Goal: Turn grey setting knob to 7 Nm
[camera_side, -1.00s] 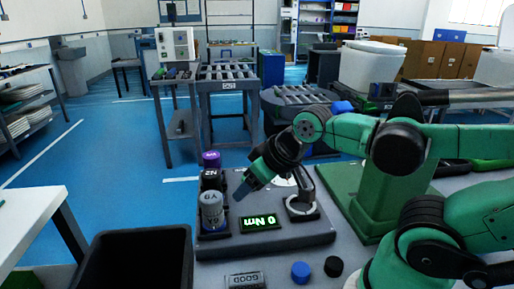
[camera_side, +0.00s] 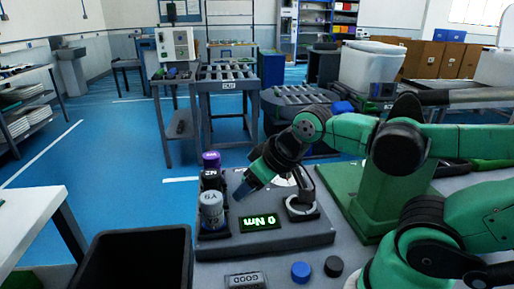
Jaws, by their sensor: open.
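The grey setting knob (camera_side: 211,211), marked with letters on its top, stands upright at the front left of the dark test panel (camera_side: 290,239). Behind it in the same row are a black knob (camera_side: 211,180) and a purple-topped knob (camera_side: 211,160). The green-lit display (camera_side: 260,222) to the right of the grey knob reads 0 Nm. My gripper (camera_side: 241,191) is open and empty, tilted down over the panel, to the right of the grey knob and apart from it. Its fingertips are small and dark in this view.
A round fixture (camera_side: 301,208) stands on the panel right of the display. A blue cap (camera_side: 300,271), a black cap (camera_side: 334,266) and a GOOD block (camera_side: 245,280) lie in front. An open black bin (camera_side: 137,236) stands at left.

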